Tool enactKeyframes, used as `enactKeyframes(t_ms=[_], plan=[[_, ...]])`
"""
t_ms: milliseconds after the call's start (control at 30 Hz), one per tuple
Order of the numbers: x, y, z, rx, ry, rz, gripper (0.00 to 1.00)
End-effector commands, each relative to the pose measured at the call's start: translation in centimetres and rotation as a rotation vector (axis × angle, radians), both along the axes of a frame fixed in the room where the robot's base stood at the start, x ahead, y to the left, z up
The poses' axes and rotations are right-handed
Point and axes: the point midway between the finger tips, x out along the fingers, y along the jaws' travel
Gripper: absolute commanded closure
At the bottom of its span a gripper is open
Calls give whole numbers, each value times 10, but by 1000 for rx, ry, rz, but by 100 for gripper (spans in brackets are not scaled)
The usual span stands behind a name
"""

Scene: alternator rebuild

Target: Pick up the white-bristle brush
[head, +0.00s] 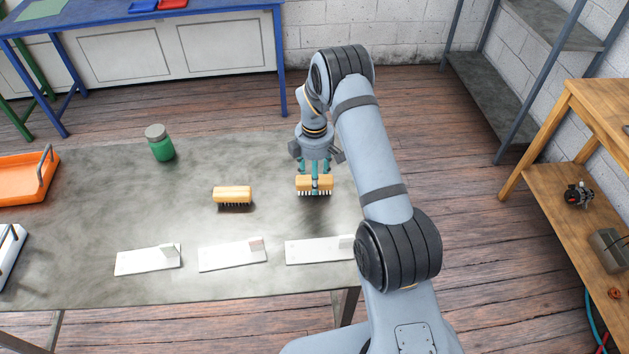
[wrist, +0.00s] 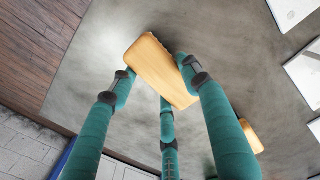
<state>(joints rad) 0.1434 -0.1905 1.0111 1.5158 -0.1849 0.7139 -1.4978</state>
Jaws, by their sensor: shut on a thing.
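The white-bristle brush (head: 301,185) has a tan wooden block with pale bristles pointing down. It is at the right part of the grey table, and its wooden back shows in the wrist view (wrist: 158,66). My gripper (head: 315,179) points down with its teal fingers shut around the block. The fingers also reach around it in the wrist view (wrist: 160,80). I cannot tell whether the bristles touch the table. A second brush (head: 232,194), with dark bristles, lies to the left, apart from my gripper. In the wrist view it is partly hidden behind a finger (wrist: 251,136).
Three white plates with small upright tabs lie along the table's near side: left (head: 147,262), middle (head: 230,256), right (head: 315,250). A green jar (head: 160,144) stands at the back. An orange tray (head: 25,180) sits far left. Bare table (head: 250,155) lies behind the brushes.

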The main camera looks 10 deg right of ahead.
Motion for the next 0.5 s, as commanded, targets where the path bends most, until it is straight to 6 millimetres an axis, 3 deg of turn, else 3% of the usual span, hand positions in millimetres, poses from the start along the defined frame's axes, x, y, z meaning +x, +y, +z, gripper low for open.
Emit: enactKeyframes(t_ms=[167, 500], plan=[[-1, -2, 28, 1, -6, -1, 83], [-69, -33, 71, 0, -4, -2, 83]])
